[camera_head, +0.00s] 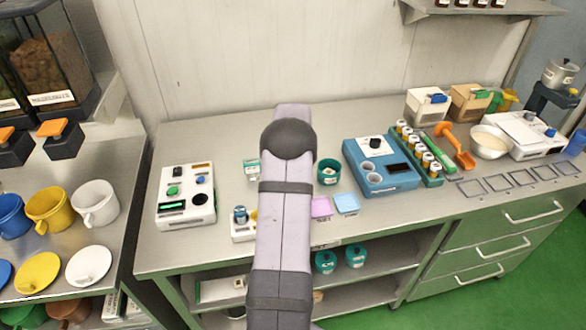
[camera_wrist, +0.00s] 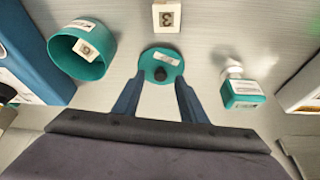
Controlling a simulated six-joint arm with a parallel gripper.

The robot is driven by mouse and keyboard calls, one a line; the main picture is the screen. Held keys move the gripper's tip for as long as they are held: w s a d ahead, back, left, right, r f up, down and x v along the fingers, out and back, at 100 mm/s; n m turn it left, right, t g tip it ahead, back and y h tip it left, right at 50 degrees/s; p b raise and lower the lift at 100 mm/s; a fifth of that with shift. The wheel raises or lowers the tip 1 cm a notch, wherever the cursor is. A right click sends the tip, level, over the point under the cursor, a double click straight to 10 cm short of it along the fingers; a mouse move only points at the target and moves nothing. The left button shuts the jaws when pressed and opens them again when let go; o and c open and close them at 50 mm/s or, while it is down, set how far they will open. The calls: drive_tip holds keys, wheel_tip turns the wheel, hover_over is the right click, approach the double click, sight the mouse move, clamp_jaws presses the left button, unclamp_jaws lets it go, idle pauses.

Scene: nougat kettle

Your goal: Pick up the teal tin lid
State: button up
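The teal tin lid (camera_wrist: 161,65) lies on the steel bench in the wrist view, round with a dark knob and a pale label. My gripper (camera_wrist: 160,92) is open, its two dark blue fingers apart and empty. The fingertips point at the lid and appear on either side of its near edge; I cannot tell the height between them. The open teal tin (camera_wrist: 65,50) stands left of the lid in the wrist view and right of my arm in the head view (camera_head: 329,173). In the head view my arm hides the lid and gripper.
A teal-capped small bottle (camera_wrist: 242,94) is close right of the lid. A blue device (camera_head: 380,165) stands right of the tin, a white device (camera_head: 186,197) at left. Pink (camera_head: 321,207) and blue (camera_head: 346,203) pieces sit near the front edge.

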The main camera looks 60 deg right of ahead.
drive_tip(key=shift+x, duration=0.85)
drive_tip(key=shift+c, duration=0.3)
clamp_jaws()
drive_tip(key=shift+r, duration=0.1)
